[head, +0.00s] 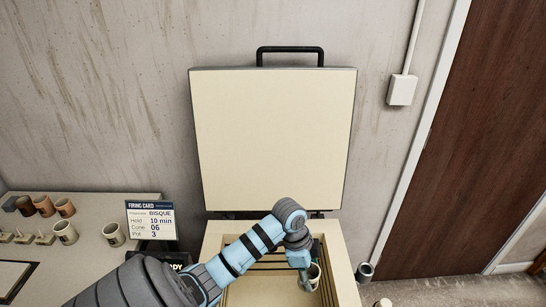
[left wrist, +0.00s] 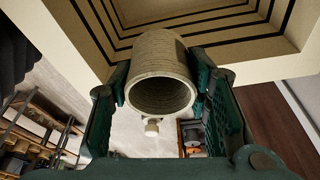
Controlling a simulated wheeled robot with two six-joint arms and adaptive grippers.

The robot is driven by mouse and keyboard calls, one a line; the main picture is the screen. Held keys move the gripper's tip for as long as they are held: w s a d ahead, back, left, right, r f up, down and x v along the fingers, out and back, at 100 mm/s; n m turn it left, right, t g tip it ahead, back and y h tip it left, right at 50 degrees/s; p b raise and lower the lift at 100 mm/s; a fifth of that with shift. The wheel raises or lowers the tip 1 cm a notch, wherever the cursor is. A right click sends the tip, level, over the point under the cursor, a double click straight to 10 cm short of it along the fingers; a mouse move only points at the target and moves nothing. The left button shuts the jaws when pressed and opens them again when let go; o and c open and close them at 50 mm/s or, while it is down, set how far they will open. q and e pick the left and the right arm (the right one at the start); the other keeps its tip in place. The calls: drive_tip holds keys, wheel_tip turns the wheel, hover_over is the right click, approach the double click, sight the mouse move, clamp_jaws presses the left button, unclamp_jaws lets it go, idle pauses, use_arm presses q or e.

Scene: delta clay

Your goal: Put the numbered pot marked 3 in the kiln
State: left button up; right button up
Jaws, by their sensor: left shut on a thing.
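The kiln (head: 345,277) stands open, its cream lid (head: 273,135) raised against the wall. My left gripper (head: 306,281) is over the right part of the kiln's opening. It is shut on a pale grey-beige pot (head: 316,273), whose number I cannot read. In the left wrist view the ridged pot (left wrist: 160,75) sits between the two green fingers (left wrist: 163,92), its open mouth facing the camera. The kiln's grooved inner walls (left wrist: 215,30) show beyond it. How far the pot is above the kiln floor is unclear. My right gripper is not in view.
A small grey cylinder (head: 365,271) is just right of the kiln. A brown door (head: 480,140) is at right.

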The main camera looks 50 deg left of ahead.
sight(301, 286)
use_arm(q)
drive_tip(key=m, duration=0.1)
drive_tip(key=a+m, duration=0.1)
drive_tip(key=shift+s+a+r+m+g, duration=0.1)
drive_tip(key=shift+s+r+m+g, duration=0.1)
drive_tip(key=shift+r+m+g, duration=0.1)
drive_tip(key=shift+s+a+f+m+g+h, duration=0.15)
drive_tip(key=shift+m+g+h, duration=0.15)
drive_tip(key=shift+m, duration=0.8)
drive_tip(key=shift+s+f+m+g, duration=0.1)
drive_tip(key=shift+f+m+g, duration=0.05)
drive_tip(key=shift+m, duration=0.45)
drive_tip(key=shift+s+f+m+g, duration=0.1)
drive_tip(key=shift+m+g, duration=0.05)
drive_tip(key=shift+m, duration=0.45)
drive_tip(key=f+m+b, duration=0.2)
drive_tip(key=f+b, duration=0.1)
drive_tip(key=d+f+m+g+b, duration=0.1)
drive_tip(key=f, duration=0.1)
drive_tip(key=shift+s+f, duration=0.15)
drive_tip(key=shift+s, duration=0.1)
drive_tip(key=shift+m, duration=0.3)
wheel_tip(301, 286, down, 29)
drive_tip(key=b, duration=1.6)
drive_tip(key=shift+b, duration=0.3)
drive_tip(key=shift+r, duration=0.25)
